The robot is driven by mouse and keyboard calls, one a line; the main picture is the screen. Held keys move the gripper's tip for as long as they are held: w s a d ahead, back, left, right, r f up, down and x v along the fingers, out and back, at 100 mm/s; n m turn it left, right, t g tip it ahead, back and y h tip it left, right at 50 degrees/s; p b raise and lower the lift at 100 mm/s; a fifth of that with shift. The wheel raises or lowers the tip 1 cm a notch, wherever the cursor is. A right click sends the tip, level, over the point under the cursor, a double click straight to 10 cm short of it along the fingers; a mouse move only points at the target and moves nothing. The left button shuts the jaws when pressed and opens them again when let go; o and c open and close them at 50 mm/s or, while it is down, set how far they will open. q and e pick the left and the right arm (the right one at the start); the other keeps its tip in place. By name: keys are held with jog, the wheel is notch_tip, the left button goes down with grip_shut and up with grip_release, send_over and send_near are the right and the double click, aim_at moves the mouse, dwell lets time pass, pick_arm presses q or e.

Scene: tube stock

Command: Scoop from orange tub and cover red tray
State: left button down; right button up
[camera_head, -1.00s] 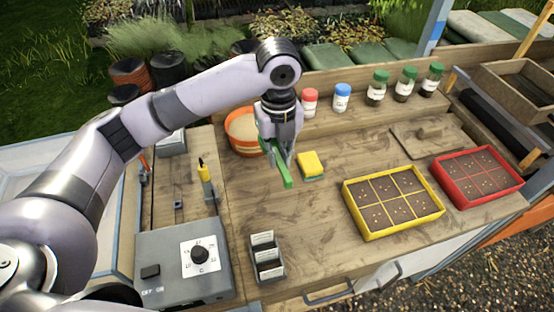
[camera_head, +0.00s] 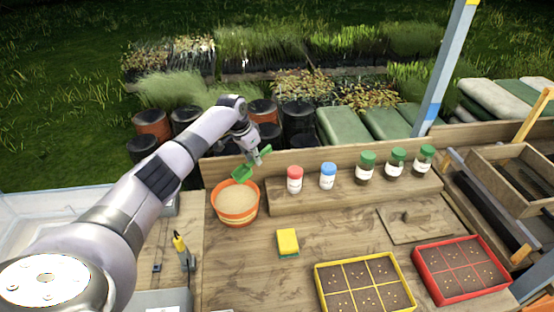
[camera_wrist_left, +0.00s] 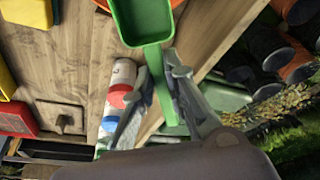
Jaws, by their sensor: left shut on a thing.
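The orange tub (camera_head: 237,216) stands on the bench at centre left and holds pale, sandy material. My left gripper (camera_head: 255,158) is shut on the handle of a green scoop (camera_head: 243,172), above the back rim of the tub. In the left wrist view the gripper (camera_wrist_left: 163,92) holds the scoop's handle, and the scoop's bowl (camera_wrist_left: 145,18) looks empty. The red tray (camera_head: 418,272) lies at the right with soil cells and small pale seeds on top. My right gripper is not in view.
A yellow tray (camera_head: 320,285) of seeded soil lies left of the red one. A yellow sponge (camera_head: 288,241) lies mid-bench. A red-capped jar (camera_head: 294,180), a blue-capped jar (camera_head: 328,176) and green-capped jars (camera_head: 365,168) line the back shelf. A wooden tamper board (camera_head: 412,219) lies behind the trays.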

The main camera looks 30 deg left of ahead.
aim_at(246, 171)
pick_arm(q)
jog(key=shift+s+a+f+t, duration=0.25)
jog(key=shift+s+a+t, duration=0.1)
jog(key=shift+a+t, duration=0.05)
jog(key=shift+s+a+f+t, duration=0.2)
jog(key=shift+s+f+t, duration=0.25)
jog(key=shift+s+t, duration=0.2)
jog(key=f+t+b, duration=0.1)
jog(key=b, duration=0.1)
jog(key=s+t+h+b, duration=0.1)
jog(key=t+b, duration=0.1)
jog(key=shift+s+f+t+b, duration=0.15)
jog(key=shift+f+t+b, duration=0.1)
jog(key=shift+f+b, duration=0.75)
jog(key=shift+s+a+f+t+h+b, duration=0.1)
jog(key=shift+f+t+h+b, duration=0.25)
jog(key=shift+f+b, duration=1.4)
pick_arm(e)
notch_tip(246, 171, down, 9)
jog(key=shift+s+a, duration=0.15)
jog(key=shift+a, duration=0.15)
pick_arm(q)
jog(key=shift+f, duration=0.1)
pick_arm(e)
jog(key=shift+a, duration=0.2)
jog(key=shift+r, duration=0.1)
